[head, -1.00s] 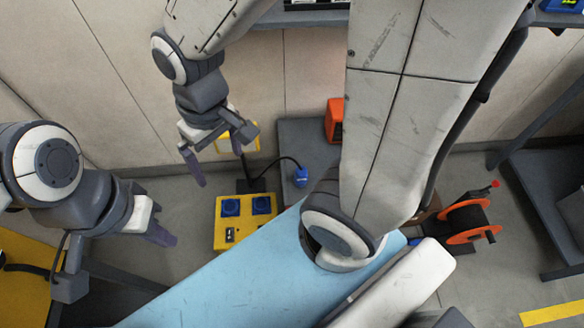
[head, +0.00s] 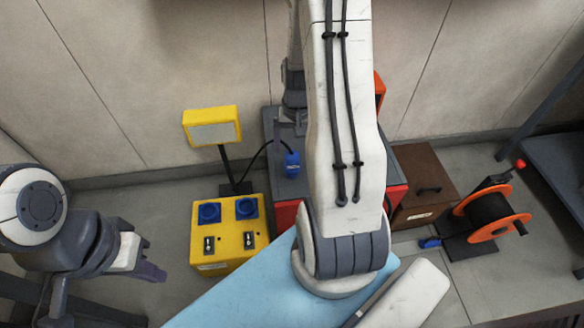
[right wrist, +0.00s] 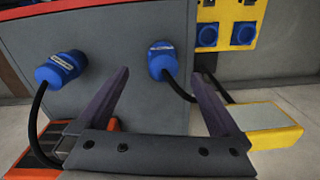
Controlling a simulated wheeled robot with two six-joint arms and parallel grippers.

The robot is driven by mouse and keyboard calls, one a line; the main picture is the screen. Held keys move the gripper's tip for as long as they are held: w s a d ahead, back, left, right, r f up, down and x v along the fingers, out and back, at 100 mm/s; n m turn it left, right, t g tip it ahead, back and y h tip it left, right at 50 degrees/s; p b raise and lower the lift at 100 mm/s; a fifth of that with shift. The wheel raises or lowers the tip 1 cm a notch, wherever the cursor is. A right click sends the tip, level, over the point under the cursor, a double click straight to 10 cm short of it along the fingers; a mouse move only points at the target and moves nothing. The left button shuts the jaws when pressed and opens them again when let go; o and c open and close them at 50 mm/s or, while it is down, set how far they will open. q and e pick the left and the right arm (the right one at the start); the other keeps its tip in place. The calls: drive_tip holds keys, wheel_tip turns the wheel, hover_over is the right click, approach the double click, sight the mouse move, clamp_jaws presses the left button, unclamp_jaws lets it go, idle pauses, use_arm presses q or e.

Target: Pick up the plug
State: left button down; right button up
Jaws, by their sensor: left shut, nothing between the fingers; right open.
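A blue plug (head: 292,163) with a black cable lies on the grey top (head: 273,125) of a red cabinet in the head view. The right wrist view shows this plug (right wrist: 162,62) beyond the fingertips, in line with the gap between them. A second blue plug (right wrist: 61,70) with its own cable lies left of it there; my arm hides it in the head view. My right gripper (head: 291,122) is open, empty and partly hidden by my arm; its two fingers (right wrist: 160,76) show apart in the wrist view. My left gripper (head: 150,270) is shut and empty at the left.
A yellow socket box (head: 230,232) with blue sockets stands left of the cabinet, before a yellow lamp (head: 212,125). An orange unit (head: 380,88) is behind my arm. A brown case (head: 425,185) and an orange cable reel (head: 490,215) with a blue plug (head: 430,243) stand right.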

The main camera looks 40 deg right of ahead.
sight(292, 161)
wheel_tip(292, 161, down, 3)
drive_tip(key=shift+a+r+b, duration=0.1)
drive_tip(key=shift+r+b, duration=0.05)
drive_tip(key=shift+b, duration=0.2)
drive_tip(key=f+b, duration=0.1)
drive_tip(key=f, duration=0.1)
drive_tip(key=f+b, duration=0.1)
drive_tip(key=f, duration=0.2)
drive_tip(key=shift+w+a+f+b, duration=0.1)
drive_tip(key=shift+w+a+b, duration=0.1)
drive_tip(key=shift+b, duration=0.15)
clamp_jaws()
drive_tip(key=shift+r, duration=0.25)
